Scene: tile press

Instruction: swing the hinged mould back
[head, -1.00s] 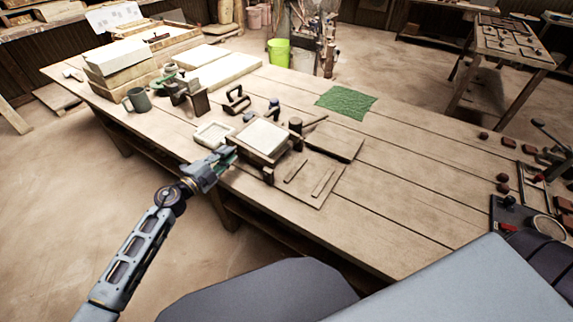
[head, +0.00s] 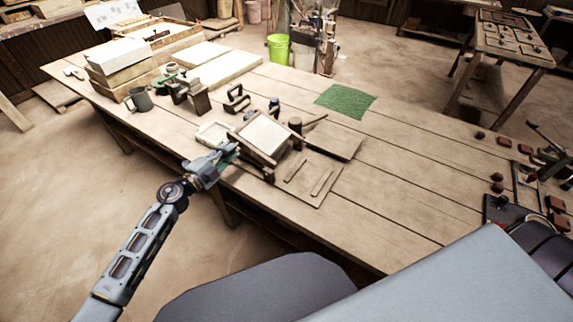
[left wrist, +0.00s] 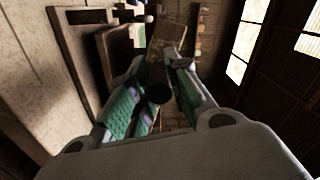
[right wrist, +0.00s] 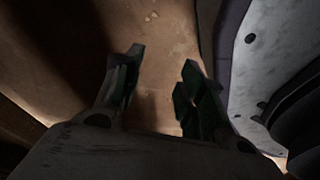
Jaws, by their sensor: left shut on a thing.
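The hinged mould (head: 262,134) is a dark wooden frame with a pale square face, on the bench just left of a flat board. It is tilted, with its near left side raised off the base. My left gripper (head: 229,152) is at this raised side. In the left wrist view its green-padded fingers (left wrist: 158,98) are closed around a dark round-ended handle (left wrist: 158,93) of the mould. My right gripper shows only in the right wrist view (right wrist: 160,80), with its fingers apart and nothing between them. The hinge is too small to make out.
A pale tray (head: 212,133) lies beside the mould. A dark cylinder-headed tool (head: 295,126) stands behind it. A board with two strips (head: 310,182) lies to the right. A green cloth (head: 345,100) lies further back. The bench's right half is mostly clear.

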